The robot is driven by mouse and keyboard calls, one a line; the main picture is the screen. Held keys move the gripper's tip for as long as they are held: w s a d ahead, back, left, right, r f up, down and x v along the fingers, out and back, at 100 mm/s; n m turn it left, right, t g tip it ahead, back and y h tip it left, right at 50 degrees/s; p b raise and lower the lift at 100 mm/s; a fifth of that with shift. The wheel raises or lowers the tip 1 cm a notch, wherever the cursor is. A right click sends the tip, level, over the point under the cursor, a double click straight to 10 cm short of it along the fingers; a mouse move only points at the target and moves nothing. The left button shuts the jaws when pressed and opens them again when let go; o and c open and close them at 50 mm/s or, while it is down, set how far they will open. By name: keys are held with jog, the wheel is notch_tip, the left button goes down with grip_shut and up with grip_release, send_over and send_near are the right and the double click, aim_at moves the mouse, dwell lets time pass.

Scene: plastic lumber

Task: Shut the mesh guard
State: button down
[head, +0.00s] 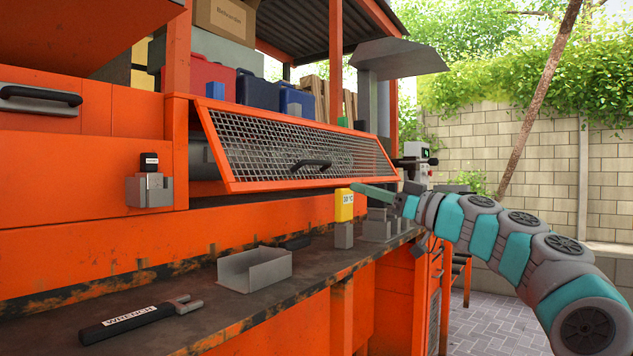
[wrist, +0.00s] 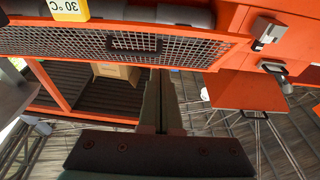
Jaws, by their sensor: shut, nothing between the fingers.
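The mesh guard (head: 270,145) is an orange-framed grey wire panel on the orange machine. Its lower edge leans outward from the machine, leaving a dark gap beneath at its left end. A black handle (head: 311,164) sits near its lower edge. The guard (wrist: 200,50) and handle (wrist: 133,43) also show in the wrist view, which is upside down. My gripper (head: 362,190) is at the right, by the guard's lower right part, apart from the handle. Its fingers (wrist: 161,85) are together and empty, pointing toward the guard.
A yellow block marked 30 °C (head: 344,204) stands on a grey post close to my fingertips. The ledge holds a grey open tray (head: 255,270) and a black wrench (head: 140,318). A grey latch block (head: 150,188) is left of the guard. Paved ground is free at right.

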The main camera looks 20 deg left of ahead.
jog(key=a, duration=0.1)
jog(key=p, duration=0.3)
send_near(297, 182)
notch_tip(297, 182, up, 4)
jog(key=a, duration=0.2)
jog(key=shift+w+a+f, duration=0.4)
jog(key=shift+a+f, duration=0.25)
jog(key=shift+a, duration=0.2)
jog(key=shift+w+a+f, duration=0.4)
jog(key=shift+a+f, duration=0.2)
jog(key=shift+a, duration=0.25)
jog(key=shift+w, duration=0.1)
